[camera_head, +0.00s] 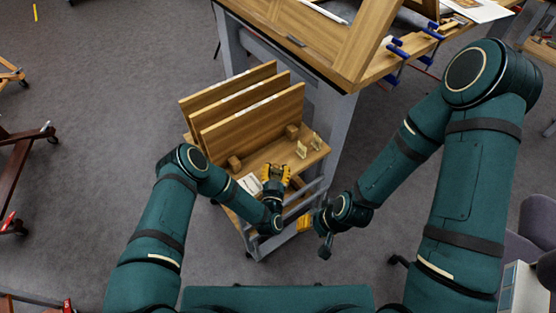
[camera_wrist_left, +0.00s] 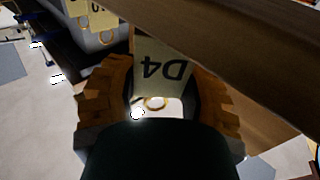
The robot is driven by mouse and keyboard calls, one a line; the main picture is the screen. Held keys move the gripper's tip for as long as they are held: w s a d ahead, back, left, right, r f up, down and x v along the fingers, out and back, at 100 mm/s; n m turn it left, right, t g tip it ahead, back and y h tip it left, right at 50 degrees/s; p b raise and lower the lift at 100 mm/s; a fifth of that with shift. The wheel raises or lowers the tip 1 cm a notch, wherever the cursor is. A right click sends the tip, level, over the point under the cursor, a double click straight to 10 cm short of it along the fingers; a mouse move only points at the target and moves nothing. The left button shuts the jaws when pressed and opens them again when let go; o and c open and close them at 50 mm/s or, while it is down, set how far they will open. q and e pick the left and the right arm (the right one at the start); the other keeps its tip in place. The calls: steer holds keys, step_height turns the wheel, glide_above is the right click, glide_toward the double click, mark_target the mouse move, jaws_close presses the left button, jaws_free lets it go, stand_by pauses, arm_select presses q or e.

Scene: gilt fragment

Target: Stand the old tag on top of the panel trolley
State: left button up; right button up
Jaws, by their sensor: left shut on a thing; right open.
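The panel trolley (camera_head: 262,160) stands left of the bench, with upright wooden panels (camera_head: 250,115) on its top. My left gripper (camera_head: 275,174) is over the trolley top, in front of the panels. I cannot tell whether the tag touches the trolley top. My right gripper (camera_head: 310,230) is open at the trolley's near right side. Two small cream tags (camera_head: 301,149) (camera_head: 316,140) stand on the trolley top at the right.
Small wooden blocks (camera_head: 292,131) sit by the panel ends. A white paper (camera_head: 250,184) lies at the trolley's front left. A wooden bench (camera_head: 345,62) with blue clamps (camera_head: 397,47) stands close behind and right. Grey floor (camera_head: 90,90) is open to the left.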

arm_select(q)
steer(key=w, duration=0.3)
steer(key=w+b, duration=0.1)
steer(key=shift+w+d, duration=0.25)
steer(key=shift+w, duration=0.15)
steer(key=shift+w+f, duration=0.15)
steer(key=o, duration=1.2)
steer(key=shift+c, duration=0.2)
